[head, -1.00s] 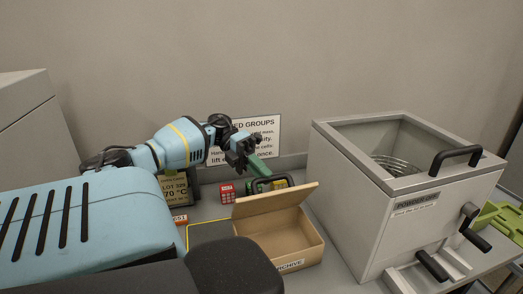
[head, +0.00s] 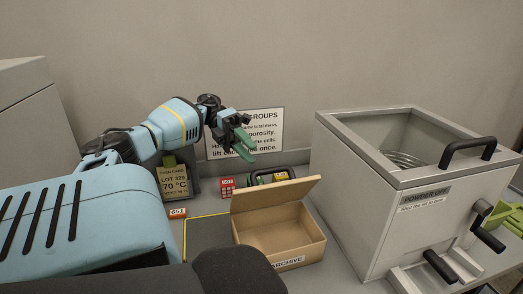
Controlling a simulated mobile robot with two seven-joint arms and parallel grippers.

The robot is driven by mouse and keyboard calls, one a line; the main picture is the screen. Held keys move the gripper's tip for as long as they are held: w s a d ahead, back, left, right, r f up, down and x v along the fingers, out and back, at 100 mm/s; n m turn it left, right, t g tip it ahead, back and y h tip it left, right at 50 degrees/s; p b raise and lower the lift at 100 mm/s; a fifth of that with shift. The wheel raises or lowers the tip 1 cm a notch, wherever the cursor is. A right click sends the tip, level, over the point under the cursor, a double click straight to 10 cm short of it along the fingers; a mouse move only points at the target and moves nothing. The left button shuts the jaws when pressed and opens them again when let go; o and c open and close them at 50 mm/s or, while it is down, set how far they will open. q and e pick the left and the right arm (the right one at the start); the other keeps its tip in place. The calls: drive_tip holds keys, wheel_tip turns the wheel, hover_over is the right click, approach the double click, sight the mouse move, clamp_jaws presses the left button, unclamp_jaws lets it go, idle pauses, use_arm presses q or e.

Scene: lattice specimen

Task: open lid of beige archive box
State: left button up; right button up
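The beige archive box (head: 297,247) stands on the bench with its label facing the front. Its lid (head: 274,196) is raised at the back edge and leans up and backward, so the box interior shows and looks empty. My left gripper (head: 242,147), with green fingers, is in the air behind and above the lid, apart from it. Nothing shows held in it, but I cannot tell how far its fingers are apart. My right gripper is out of view.
A grey metal chamber (head: 348,190) with a black-handled lid stands close on the right. A yellow-edged dark mat (head: 205,232) lies left of the box.

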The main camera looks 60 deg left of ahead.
use_arm(q)
drive_tip(key=shift+b+v, duration=0.5)
drive_tip(key=shift+v, duration=0.4)
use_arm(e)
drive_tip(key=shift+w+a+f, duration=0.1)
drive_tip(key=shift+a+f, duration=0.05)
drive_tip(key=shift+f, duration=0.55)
